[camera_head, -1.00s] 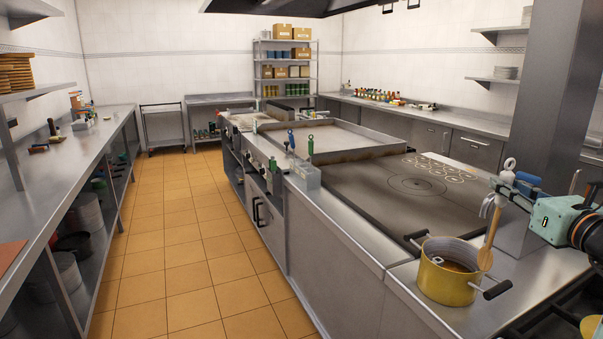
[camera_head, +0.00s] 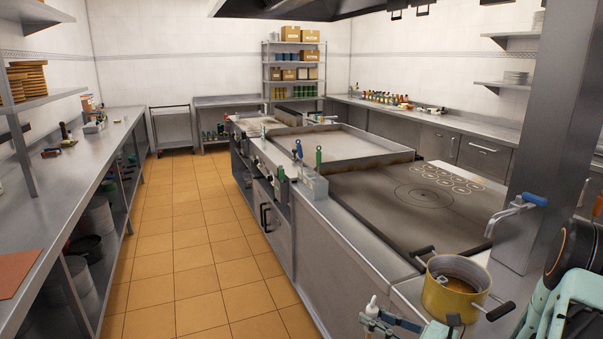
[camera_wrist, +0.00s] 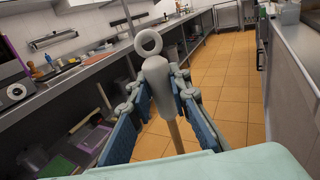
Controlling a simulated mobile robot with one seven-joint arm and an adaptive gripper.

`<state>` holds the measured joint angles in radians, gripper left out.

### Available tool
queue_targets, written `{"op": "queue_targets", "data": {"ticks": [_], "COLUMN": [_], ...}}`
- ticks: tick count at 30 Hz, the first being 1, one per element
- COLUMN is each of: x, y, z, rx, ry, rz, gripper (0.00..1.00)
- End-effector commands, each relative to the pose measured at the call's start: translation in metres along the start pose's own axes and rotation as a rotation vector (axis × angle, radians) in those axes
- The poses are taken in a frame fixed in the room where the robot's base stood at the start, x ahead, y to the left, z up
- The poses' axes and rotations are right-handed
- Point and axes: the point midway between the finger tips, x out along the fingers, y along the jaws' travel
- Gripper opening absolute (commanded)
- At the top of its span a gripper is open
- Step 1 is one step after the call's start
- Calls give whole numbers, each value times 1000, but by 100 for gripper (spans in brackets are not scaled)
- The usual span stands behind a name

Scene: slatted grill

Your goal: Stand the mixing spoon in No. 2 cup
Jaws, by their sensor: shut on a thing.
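My gripper (camera_wrist: 157,90) is shut on the grey handle of the mixing spoon (camera_wrist: 159,82) in the wrist view. The handle ends in a ring at the top, and a wooden shaft runs down below the fingers. The spoon's lower end is hidden. In the head view my gripper (camera_head: 388,322) is at the bottom edge, left of the pot, with the pale handle end of the spoon (camera_head: 372,304) showing. A metal cup holder (camera_head: 314,186) stands on the counter's front edge, with blue- and green-handled tools upright in it. I cannot read cup numbers.
A brass pot (camera_head: 447,303) with dark handles stands on the counter beside my arm. A flat griddle (camera_head: 375,207) lies behind it. A steel post (camera_head: 540,150) rises at right. The tiled aisle (camera_head: 185,265) is clear. A long worktable (camera_head: 60,190) runs along the left.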

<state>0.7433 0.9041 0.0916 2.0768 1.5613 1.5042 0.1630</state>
Motion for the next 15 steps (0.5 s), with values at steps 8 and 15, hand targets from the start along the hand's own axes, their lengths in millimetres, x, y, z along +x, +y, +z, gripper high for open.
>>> {"op": "queue_targets", "data": {"ticks": [8,15], "x": [13,13], "y": [35,35], "z": [-7,-7], "rx": [0,0], "ry": [1,2], "rz": [69,67], "gripper": [0,0]}}
